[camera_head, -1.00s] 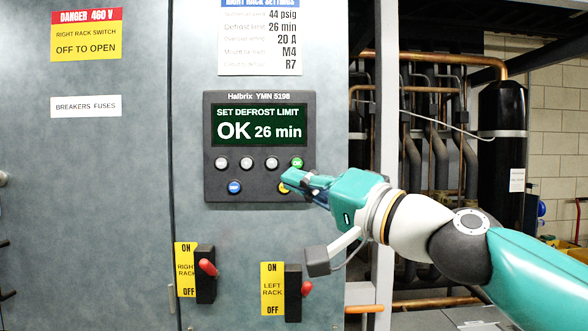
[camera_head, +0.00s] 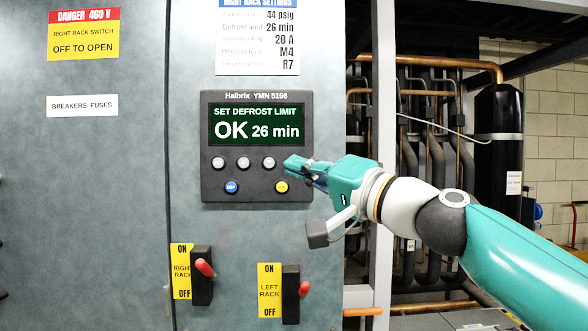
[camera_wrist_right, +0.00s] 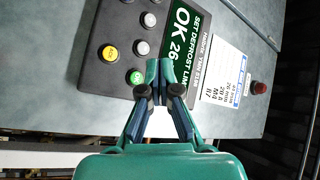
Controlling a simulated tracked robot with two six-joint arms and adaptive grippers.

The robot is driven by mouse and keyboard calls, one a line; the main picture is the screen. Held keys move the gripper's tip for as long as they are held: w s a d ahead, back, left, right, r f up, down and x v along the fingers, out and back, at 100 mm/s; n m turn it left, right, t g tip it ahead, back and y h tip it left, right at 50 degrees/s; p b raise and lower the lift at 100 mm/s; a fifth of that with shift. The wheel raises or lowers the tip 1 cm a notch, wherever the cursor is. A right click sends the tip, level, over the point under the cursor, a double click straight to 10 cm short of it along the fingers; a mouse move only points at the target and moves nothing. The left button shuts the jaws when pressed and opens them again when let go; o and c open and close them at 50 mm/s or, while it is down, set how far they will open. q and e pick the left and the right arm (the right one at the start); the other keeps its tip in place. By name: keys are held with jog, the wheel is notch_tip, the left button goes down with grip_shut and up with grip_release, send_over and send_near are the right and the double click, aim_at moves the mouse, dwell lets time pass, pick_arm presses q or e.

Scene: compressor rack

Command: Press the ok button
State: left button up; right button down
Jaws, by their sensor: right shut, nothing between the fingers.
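The controller panel (camera_head: 210,140) is a dark box on the grey cabinet, its screen (camera_head: 257,125) reading "SET DEFROST LIMIT OK 26 min". The green ok button (camera_wrist_right: 136,77) shows in the right wrist view, just left of my fingertips; in the head view my right gripper hides it. My right gripper (camera_head: 290,164) is shut and empty, its tips at the button row's right end; it also shows in the right wrist view (camera_wrist_right: 160,72). I cannot tell whether it touches the panel. A yellow button (camera_head: 281,187) and a blue button (camera_head: 231,187) sit below several grey buttons (camera_head: 244,163). My left gripper is out of view.
Below the panel are the right rack switch (camera_head: 203,275) and left rack switch (camera_head: 291,294) with red levers. A settings sheet (camera_head: 258,40) hangs above. A grey post (camera_head: 383,90) and copper pipes (camera_head: 430,59) stand to the right.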

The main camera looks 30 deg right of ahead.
jog(key=shift+w+d, duration=0.55)
jog(key=shift+w, duration=0.35)
jog(key=shift+w+d, duration=0.55)
jog(key=shift+w, duration=0.3)
jog(key=shift+w+d+r, duration=0.1)
jog(key=shift+w+d, duration=0.15)
jog(key=shift+w, duration=0.1)
jog(key=shift+w+d, duration=0.2)
jog(key=shift+w, duration=0.1)
dwell(0.9)
jog(key=shift+s, duration=0.1)
jog(key=shift+s+a+b, duration=0.3)
jog(key=shift+s+a, duration=0.15)
jog(key=shift+s, duration=0.1)
dwell(0.4)
jog(key=s+a, duration=0.1)
jog(key=s, duration=0.2)
jog(key=s+a, duration=0.1)
jog(key=shift+s+a, duration=0.15)
jog(key=shift+a, duration=0.15)
